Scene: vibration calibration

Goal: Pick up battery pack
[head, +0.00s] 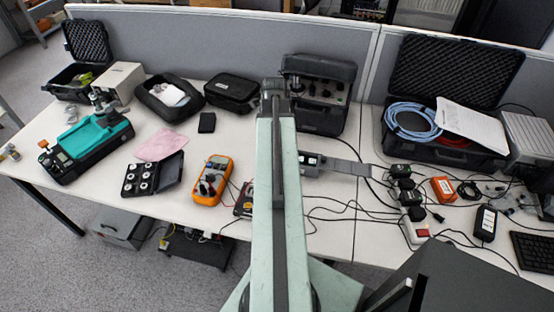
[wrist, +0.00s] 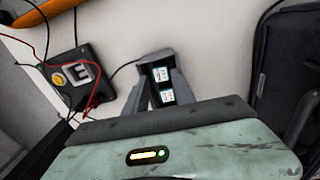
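The thing I take for the battery pack (wrist: 161,76) is a small dark block with white and blue labels. In the wrist view it shows between the two grey fingers of my gripper (wrist: 161,62). The fingers stand apart, one on each side of it; I cannot see whether they touch it. In the head view a dark block with a pale label (head: 310,161), likely the same thing, lies on the table just right of my arm. A flat grey piece (head: 348,167) extends right from it.
An orange multimeter (head: 212,180) and a black box marked E (wrist: 80,75) with red and black leads lie on the left. A black case (head: 320,95) stands behind, close on the right in the wrist view (wrist: 285,70). Cables and adapters (head: 405,190) clutter the right.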

